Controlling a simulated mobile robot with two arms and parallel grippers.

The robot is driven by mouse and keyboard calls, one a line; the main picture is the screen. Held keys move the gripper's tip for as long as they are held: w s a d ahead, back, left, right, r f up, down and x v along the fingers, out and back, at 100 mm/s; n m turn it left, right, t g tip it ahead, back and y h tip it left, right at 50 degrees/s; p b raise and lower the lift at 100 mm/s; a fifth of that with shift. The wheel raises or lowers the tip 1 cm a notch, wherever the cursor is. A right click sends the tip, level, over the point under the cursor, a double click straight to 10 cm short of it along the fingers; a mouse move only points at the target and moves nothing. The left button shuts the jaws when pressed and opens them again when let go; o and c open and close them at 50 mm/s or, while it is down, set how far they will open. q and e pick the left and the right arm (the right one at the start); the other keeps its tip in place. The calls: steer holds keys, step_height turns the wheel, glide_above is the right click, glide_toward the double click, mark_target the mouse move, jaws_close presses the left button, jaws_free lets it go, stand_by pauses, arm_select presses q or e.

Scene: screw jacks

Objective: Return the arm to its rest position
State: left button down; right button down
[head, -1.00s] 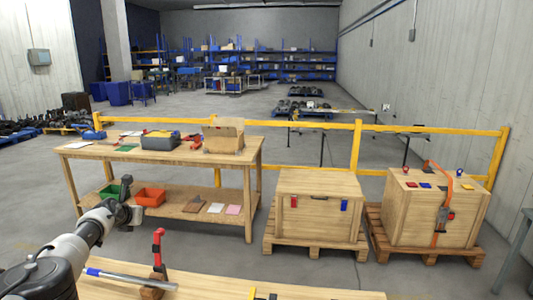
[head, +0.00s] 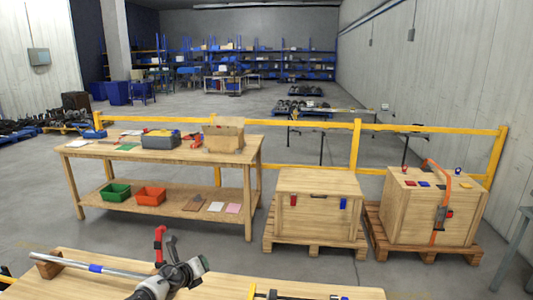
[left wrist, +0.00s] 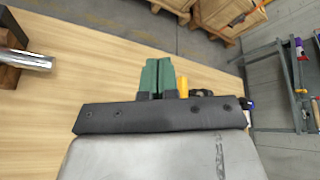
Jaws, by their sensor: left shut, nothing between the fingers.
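My left gripper (head: 203,264) is low in the head view, over the near wooden bench (head: 235,287), with its arm coming up from the bottom edge. In the left wrist view its two green fingers (left wrist: 157,78) are together with nothing between them, above the bare bench top. A red-handled clamp (head: 159,245) stands just behind the gripper, its lower part hidden by it. A metal bar (head: 78,263) with a blue band rests on a wooden block (head: 48,266) to the left; the arm hides its right end. My right gripper is not in view.
Another clamp (head: 300,297) lies at the bench's front edge. Beyond the bench stand a worktable (head: 178,157) with a green bin (head: 115,192) and an orange bin (head: 150,195), plus two wooden crates (head: 318,215) (head: 402,215) on pallets. Open floor lies between.

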arm_select(q)
steer(key=s+d+f+n+y, duration=0.1)
steer(key=s+d+f+n, duration=0.3)
steer(key=s+d+n, duration=0.35)
steer(key=s+d+f+n+y, duration=0.1)
steer(key=s+d+f+n, duration=0.2)
steer(key=s+d+n, duration=0.45)
steer(key=s+a+r+n+g+y, duration=0.1)
steer(key=s+a+r+n+g, duration=0.3)
steer(key=s, duration=0.8)
steer(key=s+a+n+g+y, duration=0.15)
steer(key=s+a+n, duration=0.45)
steer(key=s, duration=0.6)
steer(key=s+a+r+n+g, duration=0.25)
steer(key=s+a+n, duration=0.35)
steer(key=s, duration=0.6)
step_height(320, 180, down, 31)
steer(key=g+b, duration=0.2)
steer(key=b, duration=0.3)
steer(key=s+a+f+g+b, duration=0.1)
steer(key=s+f+b, duration=0.3)
steer(key=s+f, duration=1.3)
step_height(320, 180, down, 4)
steer(key=shift+a+f+m, duration=0.15)
steer(key=shift+a+m, duration=0.25)
steer(key=shift+a, duration=0.25)
